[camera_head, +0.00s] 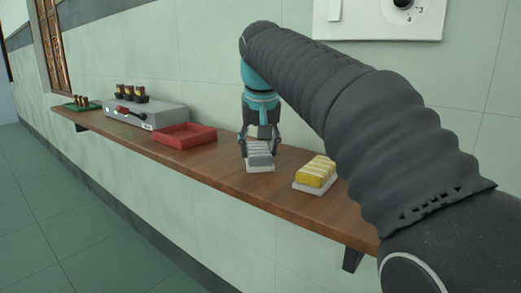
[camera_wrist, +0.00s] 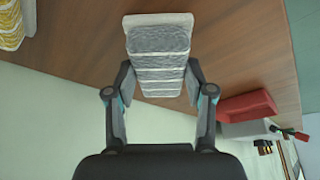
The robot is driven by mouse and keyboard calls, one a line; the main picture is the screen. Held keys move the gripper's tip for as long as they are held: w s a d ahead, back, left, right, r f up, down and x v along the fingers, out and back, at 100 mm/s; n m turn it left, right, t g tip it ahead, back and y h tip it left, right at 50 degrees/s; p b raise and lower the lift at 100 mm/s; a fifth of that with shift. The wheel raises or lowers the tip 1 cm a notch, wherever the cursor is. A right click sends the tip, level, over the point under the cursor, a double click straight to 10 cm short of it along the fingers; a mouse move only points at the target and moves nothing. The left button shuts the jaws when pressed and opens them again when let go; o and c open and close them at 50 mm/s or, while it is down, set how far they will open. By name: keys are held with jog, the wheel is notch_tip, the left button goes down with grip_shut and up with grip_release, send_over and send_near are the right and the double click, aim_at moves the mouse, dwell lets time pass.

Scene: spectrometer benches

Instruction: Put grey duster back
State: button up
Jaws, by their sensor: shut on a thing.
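A grey duster (camera_head: 260,150) with pale stripes is between the fingers of my gripper (camera_head: 259,146), over the wooden shelf. My gripper is shut on its sides. In the wrist view the duster (camera_wrist: 158,62) lies lengthwise between the two fingers (camera_wrist: 158,76). A white pad (camera_head: 261,170) shows at the duster's near end, and its pale edge also shows in the wrist view (camera_wrist: 157,19). I cannot tell whether the duster touches the pad or is slightly above it.
A yellow duster (camera_head: 317,171) sits on a white pad (camera_head: 311,188) to the right. A red tray (camera_head: 186,136), a grey instrument (camera_head: 160,115) and a green tray (camera_head: 78,107) stand to the left on the narrow wooden shelf (camera_head: 222,170). The wall is close behind.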

jog(key=o, duration=1.4)
jog(key=shift+f, duration=0.2)
jog(key=shift+o, duration=0.2)
jog(key=p+v, duration=0.1)
jog(key=v, duration=1.1)
jog(key=shift+r, duration=0.1)
